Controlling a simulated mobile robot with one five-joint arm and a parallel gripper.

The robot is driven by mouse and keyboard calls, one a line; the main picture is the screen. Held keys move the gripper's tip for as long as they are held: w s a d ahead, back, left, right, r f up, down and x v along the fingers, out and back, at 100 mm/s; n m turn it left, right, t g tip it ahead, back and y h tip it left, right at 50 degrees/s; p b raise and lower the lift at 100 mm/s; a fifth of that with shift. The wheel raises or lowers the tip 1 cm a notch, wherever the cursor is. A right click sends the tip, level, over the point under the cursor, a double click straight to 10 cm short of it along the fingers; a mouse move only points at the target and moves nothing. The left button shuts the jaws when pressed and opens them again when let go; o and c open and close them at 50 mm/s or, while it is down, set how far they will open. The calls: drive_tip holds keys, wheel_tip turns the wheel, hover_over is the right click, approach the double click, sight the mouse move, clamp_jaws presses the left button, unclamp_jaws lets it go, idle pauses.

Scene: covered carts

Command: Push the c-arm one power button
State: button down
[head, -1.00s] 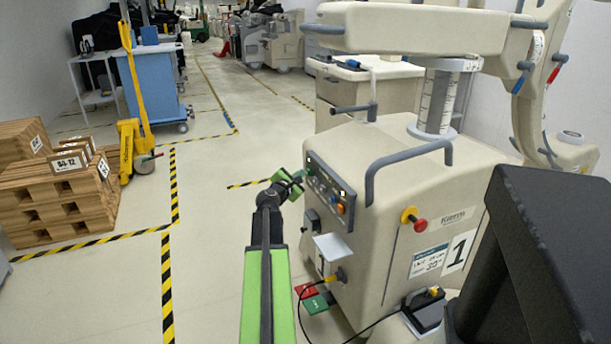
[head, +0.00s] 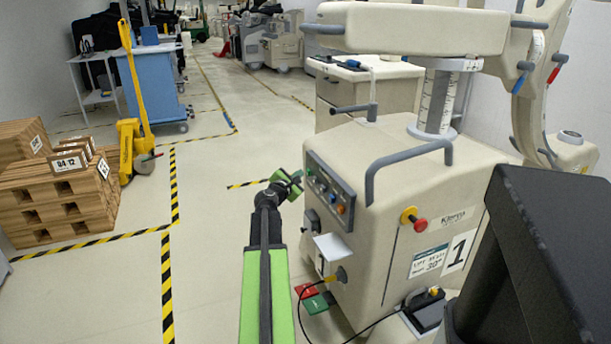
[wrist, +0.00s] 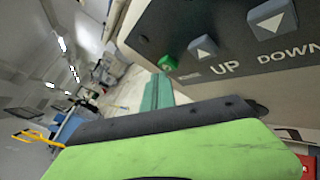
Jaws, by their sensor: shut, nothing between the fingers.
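The c-arm cart marked 1 (head: 400,210) stands right of centre, cream with grey handles. Its dark control panel (head: 322,187) faces my arm and carries several buttons, among them a blue one (head: 333,198) and an orange one (head: 341,209). My gripper (head: 290,182) is shut and empty, beside the panel's far left end. In the wrist view, a green button (wrist: 168,63) sits at the panel's end, close to the teal fingertip (wrist: 160,85). Contact cannot be told. Grey UP (wrist: 203,47) and DOWN (wrist: 272,19) buttons lie to its right.
A red emergency knob (head: 419,225) is on the cart's side. Red and green pedals (head: 316,302) lie on the floor. Wooden pallets (head: 55,205) stand left; the floor between is clear.

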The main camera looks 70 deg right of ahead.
drive_tip(key=shift+w+a, duration=0.15)
drive_tip(key=shift+w, duration=0.05)
drive_tip(key=w+a, duration=0.3)
drive_tip(key=w, duration=0.1)
drive_tip(key=shift+w+a, duration=0.3)
drive_tip(key=shift+a, duration=0.1)
idle(0.4)
